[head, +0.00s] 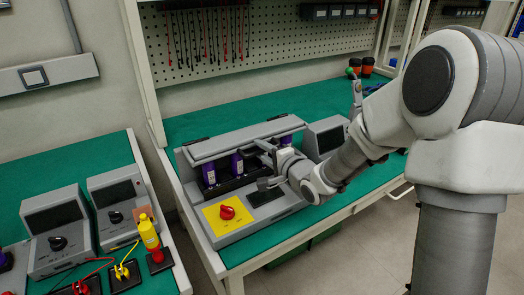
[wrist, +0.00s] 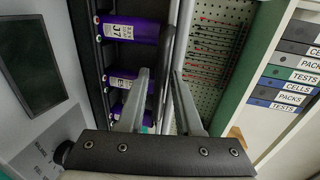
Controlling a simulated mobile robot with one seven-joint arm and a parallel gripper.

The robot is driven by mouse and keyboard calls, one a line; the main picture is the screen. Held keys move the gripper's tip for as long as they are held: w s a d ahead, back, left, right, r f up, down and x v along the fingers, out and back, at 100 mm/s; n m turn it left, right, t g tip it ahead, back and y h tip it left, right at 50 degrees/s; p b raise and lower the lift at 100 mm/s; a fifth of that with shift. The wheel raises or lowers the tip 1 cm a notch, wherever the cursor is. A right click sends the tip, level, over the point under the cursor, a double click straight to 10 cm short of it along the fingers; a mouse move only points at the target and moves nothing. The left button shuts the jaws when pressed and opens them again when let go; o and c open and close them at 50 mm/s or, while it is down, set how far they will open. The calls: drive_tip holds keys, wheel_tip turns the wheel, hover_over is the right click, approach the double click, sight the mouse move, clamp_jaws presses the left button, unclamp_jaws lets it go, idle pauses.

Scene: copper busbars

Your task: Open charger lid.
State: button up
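The grey charger (head: 258,226) stands on the green bench top. Its grey lid (head: 232,143) is raised at the back, tilted above the bay, with purple cells (head: 209,173) showing under it. The cells also show in the wrist view (wrist: 131,29), with white labels. My gripper (head: 260,164) is at the front of the bay, near the lid's right part. In the wrist view my two fingers (wrist: 160,73) are apart, with the lid's long grey edge (wrist: 181,35) running close to the right finger. I cannot tell whether a finger touches the lid.
A red knob (head: 227,212) on a yellow plate is on the charger's front left. A grey unit with a dark screen (head: 328,139) stands to the right. A pegboard (head: 240,50) rises behind. On the left bench are two grey meters (head: 57,231) and a yellow bottle (head: 148,232).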

clamp_jaws()
idle(1.2)
